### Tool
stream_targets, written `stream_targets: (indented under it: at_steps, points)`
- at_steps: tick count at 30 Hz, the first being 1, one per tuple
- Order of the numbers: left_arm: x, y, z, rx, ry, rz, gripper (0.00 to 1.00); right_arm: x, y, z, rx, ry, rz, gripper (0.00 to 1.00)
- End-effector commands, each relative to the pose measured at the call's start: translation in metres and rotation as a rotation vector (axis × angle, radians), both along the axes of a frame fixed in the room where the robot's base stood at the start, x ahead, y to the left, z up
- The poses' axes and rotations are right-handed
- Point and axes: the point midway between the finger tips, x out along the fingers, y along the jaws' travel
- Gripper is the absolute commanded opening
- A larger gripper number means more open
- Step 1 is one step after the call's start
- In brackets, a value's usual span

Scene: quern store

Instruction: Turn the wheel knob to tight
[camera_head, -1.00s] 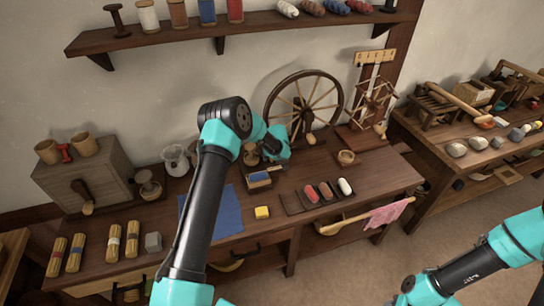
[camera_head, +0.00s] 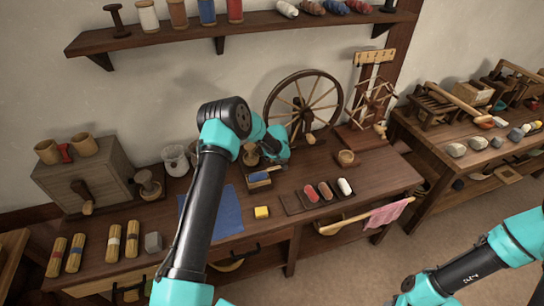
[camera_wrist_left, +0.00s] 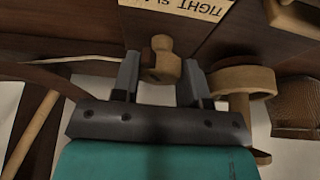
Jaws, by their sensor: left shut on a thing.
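In the left wrist view a pale wooden knob (camera_wrist_left: 162,60) sits between the fingers of my left gripper (camera_wrist_left: 160,75), which is shut on it. A pale label (camera_wrist_left: 180,8) reading "TIGHT" and part of another word lies just beyond the knob, cut off by the top edge. In the head view my left arm reaches over the bench to the spinning wheel (camera_head: 303,104). Its wrist is beside the wheel's lower left, and the fingertips and knob are hidden there. My right arm is at the lower right, with its gripper not clearly visible.
The bench holds a blue cloth (camera_head: 228,212), a yellow block (camera_head: 262,212), a small wooden bowl (camera_head: 347,157) and several coloured rolls. A wooden cabinet (camera_head: 105,165) stands left, and a pegged rack (camera_head: 372,60) stands right of the wheel. In the wrist view a round wooden part (camera_wrist_left: 242,80) is close to the right finger.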

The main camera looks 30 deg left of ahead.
Motion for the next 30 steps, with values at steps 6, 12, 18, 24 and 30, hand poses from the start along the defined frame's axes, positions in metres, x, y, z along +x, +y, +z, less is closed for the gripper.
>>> stream_targets:
  at_steps: [6, 12, 18, 24, 30]
  points:
    - [-0.0002, 0.0016, 0.0006, 0.0, -0.002, -0.064, 0.16, 0.0, 0.0, 0.0, 0.0, 0.0, 0.0, 0.43]
    - [-0.0007, 0.0028, 0.0008, 0.0, -0.001, -0.186, 0.16, 0.0, 0.0, 0.0, 0.0, 0.0, 0.0, 0.43]
    - [-0.0004, 0.0025, 0.0009, -0.001, -0.003, -0.345, 0.16, 0.0, 0.0, 0.0, 0.0, 0.0, 0.0, 0.43]
    - [-0.0006, 0.0029, 0.0007, 0.0, -0.002, -0.472, 0.16, 0.0, 0.0, 0.0, 0.0, 0.0, 0.0, 0.43]
    - [-0.0004, 0.003, 0.001, 0.0, -0.002, -0.571, 0.16, 0.0, 0.0, 0.0, 0.0, 0.0, 0.0, 0.43]
